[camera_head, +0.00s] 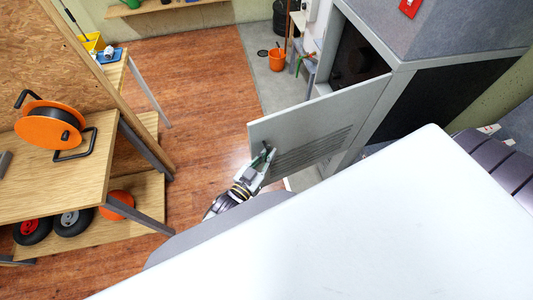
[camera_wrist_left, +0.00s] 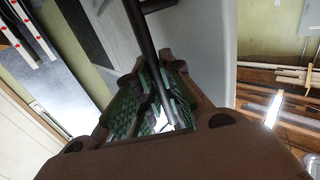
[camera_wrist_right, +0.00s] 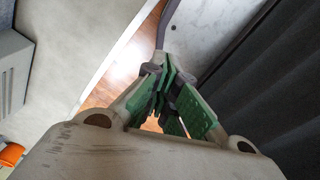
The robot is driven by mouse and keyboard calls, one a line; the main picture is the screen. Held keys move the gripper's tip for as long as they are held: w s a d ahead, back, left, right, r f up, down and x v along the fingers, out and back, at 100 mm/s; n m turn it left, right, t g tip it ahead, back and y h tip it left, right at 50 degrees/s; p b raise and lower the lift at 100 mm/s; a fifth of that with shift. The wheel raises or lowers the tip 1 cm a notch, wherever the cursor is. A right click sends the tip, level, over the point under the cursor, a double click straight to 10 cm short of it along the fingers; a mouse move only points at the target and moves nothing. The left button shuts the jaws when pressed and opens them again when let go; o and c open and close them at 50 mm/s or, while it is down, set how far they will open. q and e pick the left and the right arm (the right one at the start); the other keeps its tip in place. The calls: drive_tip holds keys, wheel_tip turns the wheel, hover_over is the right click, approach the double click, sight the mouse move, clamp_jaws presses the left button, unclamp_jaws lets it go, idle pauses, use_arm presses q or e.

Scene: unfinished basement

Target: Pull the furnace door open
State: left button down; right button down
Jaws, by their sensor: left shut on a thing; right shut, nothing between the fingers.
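The furnace (camera_head: 455,30) is a tall grey cabinet at the upper right of the head view. Its light grey door (camera_head: 305,118), with slotted vents low down, stands swung out from the body, and a dark interior (camera_head: 355,58) shows behind it. My left gripper (camera_head: 264,158) is at the door's outer free end. In the left wrist view its green-padded fingers are shut around the dark bar handle (camera_wrist_left: 143,50). My right gripper (camera_wrist_right: 166,85) shows only in its own wrist view, shut with nothing between the fingers.
A wooden workbench (camera_head: 85,165) with an orange cable reel (camera_head: 50,125) stands at the left. An orange bucket (camera_head: 277,59) stands on the grey floor beyond the door. Open wooden floor (camera_head: 205,100) lies between bench and door.

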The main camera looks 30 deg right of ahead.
use_arm(q)
drive_tip(key=shift+s+r, duration=0.1)
drive_tip(key=shift+s, duration=0.05)
drive_tip(key=c, duration=1.5)
unclamp_jaws()
drive_tip(key=shift+v, duration=6)
